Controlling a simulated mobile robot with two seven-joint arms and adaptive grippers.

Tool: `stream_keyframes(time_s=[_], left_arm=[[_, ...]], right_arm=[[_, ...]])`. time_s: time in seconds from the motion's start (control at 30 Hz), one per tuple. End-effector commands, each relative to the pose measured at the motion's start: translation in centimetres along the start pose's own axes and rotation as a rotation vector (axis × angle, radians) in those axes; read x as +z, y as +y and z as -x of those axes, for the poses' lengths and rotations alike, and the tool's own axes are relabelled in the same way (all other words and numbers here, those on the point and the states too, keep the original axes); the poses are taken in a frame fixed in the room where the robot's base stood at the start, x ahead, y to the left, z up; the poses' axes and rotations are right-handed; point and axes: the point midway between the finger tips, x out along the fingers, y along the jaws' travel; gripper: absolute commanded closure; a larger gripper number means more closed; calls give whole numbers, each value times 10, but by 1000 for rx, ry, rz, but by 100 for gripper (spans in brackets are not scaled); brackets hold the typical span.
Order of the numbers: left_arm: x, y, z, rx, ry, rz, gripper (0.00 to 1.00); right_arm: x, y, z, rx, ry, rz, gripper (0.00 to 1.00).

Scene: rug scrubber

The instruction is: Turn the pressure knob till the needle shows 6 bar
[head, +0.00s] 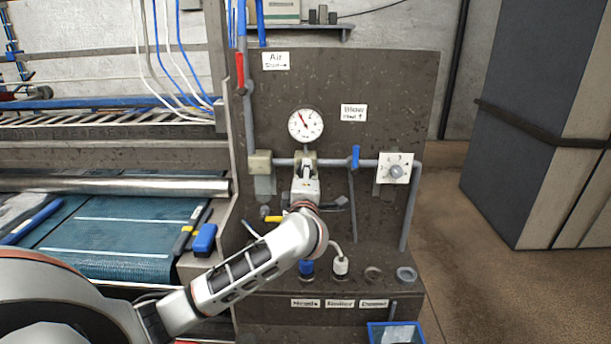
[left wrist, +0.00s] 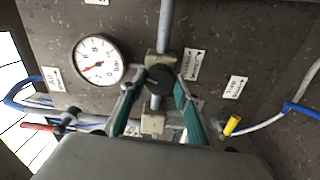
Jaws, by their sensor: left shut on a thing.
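The round white pressure gauge (head: 305,125) is on the dark panel, and its red needle points up and slightly left in the head view. The gauge also shows turned sideways in the left wrist view (left wrist: 99,60); its numbers are too small to read surely. The black pressure knob (left wrist: 160,79) is on the pipe fitting just below the gauge. My left gripper (head: 306,167) is at this knob; in the left wrist view its teal fingers (left wrist: 160,88) are shut on the knob's two sides. In the head view the gripper mostly hides the knob. My right gripper is not in view.
A blue valve lever (head: 355,156) and a white numbered dial (head: 395,168) are to the right on the pipe. A yellow-handled valve (head: 273,218) is below left of the gripper. A ledge with fittings (head: 373,274) lies beneath. Floor at right is clear.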

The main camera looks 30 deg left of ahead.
Motion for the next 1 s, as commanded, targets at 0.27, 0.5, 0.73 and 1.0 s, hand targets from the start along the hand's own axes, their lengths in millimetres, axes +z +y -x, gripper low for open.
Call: stream_keyframes(time_s=[0.27,0.5,0.73,1.0], left_arm=[[0,0,0,1,0,-241,90],[0,0,0,1,-1,-393,90],[0,-1,0,1,-1,-474,90],[0,-1,0,0,-1,-501,90]], right_arm=[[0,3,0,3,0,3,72],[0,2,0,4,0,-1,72],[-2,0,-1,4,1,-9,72],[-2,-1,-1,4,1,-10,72]])
